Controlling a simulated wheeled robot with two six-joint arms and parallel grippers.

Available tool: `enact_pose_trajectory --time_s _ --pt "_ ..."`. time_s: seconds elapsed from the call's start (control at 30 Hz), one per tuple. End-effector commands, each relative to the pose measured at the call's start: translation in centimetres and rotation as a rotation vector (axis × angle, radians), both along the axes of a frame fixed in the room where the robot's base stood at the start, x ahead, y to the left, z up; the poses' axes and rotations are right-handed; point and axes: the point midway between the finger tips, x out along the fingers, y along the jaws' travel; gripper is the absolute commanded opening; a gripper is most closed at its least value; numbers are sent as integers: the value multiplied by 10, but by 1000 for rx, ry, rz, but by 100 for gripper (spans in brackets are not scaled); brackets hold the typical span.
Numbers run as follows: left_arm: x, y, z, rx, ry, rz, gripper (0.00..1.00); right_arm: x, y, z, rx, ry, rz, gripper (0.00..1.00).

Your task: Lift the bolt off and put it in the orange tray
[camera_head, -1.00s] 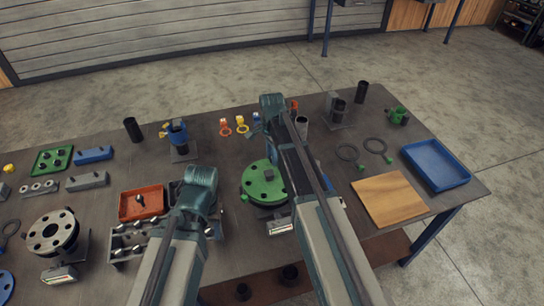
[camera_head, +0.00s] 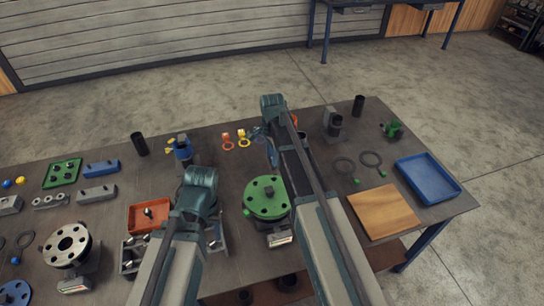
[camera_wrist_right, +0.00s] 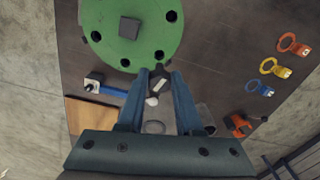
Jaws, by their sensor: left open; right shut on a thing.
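My right gripper (camera_wrist_right: 158,82) is shut on a bolt (camera_wrist_right: 153,101) with a dark head and a pale end, seen in the right wrist view. The bolt shows just outside the rim of the green flange (camera_wrist_right: 125,48); their height difference is hard to judge.
A metal rack (camera_head: 131,255) sits below the tray. A grey flange (camera_head: 67,244) stands at the left. A wooden board (camera_head: 384,212) and a blue tray (camera_head: 428,180) lie at the right. Yellow, orange and blue rings (camera_wrist_right: 272,66) lie beyond the green flange.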

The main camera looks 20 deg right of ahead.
Motion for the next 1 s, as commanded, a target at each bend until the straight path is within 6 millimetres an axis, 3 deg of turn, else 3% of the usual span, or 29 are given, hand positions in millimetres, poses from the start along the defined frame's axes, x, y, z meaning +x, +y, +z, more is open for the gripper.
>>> enact_pose_trajectory --time_s 1.0 --pt "0 0 51 0 0 0 50 0 0 51 0 0 0 0"
